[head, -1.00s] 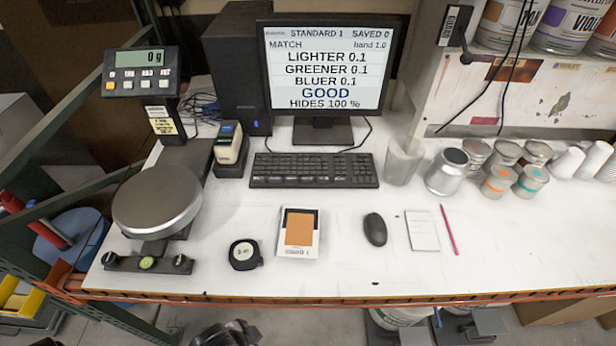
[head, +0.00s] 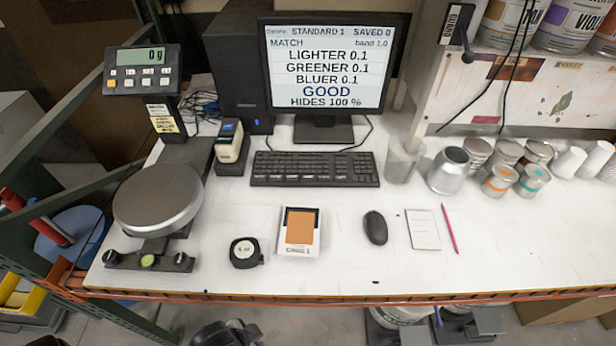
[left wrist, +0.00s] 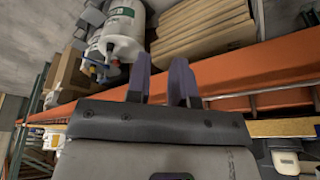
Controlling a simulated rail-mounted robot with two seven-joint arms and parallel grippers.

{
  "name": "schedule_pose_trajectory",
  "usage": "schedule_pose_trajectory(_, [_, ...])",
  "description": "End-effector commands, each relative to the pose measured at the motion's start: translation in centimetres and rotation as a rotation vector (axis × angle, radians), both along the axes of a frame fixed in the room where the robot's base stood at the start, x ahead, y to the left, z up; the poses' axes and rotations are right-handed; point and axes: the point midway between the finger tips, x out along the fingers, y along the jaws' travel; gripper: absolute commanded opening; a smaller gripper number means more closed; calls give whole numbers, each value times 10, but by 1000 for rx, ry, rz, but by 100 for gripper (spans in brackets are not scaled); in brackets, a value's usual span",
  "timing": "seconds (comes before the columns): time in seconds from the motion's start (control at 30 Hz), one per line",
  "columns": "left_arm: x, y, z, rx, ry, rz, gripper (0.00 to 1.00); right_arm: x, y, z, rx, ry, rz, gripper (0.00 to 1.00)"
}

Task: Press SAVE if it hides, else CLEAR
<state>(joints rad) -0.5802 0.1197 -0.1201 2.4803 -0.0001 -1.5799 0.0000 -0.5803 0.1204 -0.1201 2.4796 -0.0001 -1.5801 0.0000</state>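The monitor (head: 325,68) reads STANDARD 1, SAVED 0, MATCH, LIGHTER 0.1, GREENER 0.1, BLUER 0.1, GOOD and HIDES 100 %. A black keyboard (head: 315,169) lies in front of it; its key labels are too small to read, so I cannot make out SAVE or CLEAR. A card with an orange-brown patch (head: 299,230) lies on the bench below the keyboard. In the left wrist view my left gripper (left wrist: 163,80) has its two fingers apart with nothing between them. Neither gripper can be made out in the head view.
A scale (head: 157,200) with its display stands at the left of the white bench (head: 510,255). A small handheld device (head: 229,142), a round black gauge (head: 245,253), a mouse (head: 375,228), a notepad (head: 422,229) and a pencil (head: 449,229) lie around. Cans and cups crowd the back right.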

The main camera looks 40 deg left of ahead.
Motion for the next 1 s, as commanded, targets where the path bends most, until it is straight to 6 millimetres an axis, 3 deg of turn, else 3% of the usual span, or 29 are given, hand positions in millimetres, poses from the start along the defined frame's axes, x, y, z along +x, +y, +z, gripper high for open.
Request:
schedule_pose_trajectory(0.2, [0,0,0,0,0,0,0,0,1,0,5,0,-3,43])
schedule_pose_trajectory(1.0, [0,0,0,0,0,0,0,0,-2,0,-5,-1,4,43])
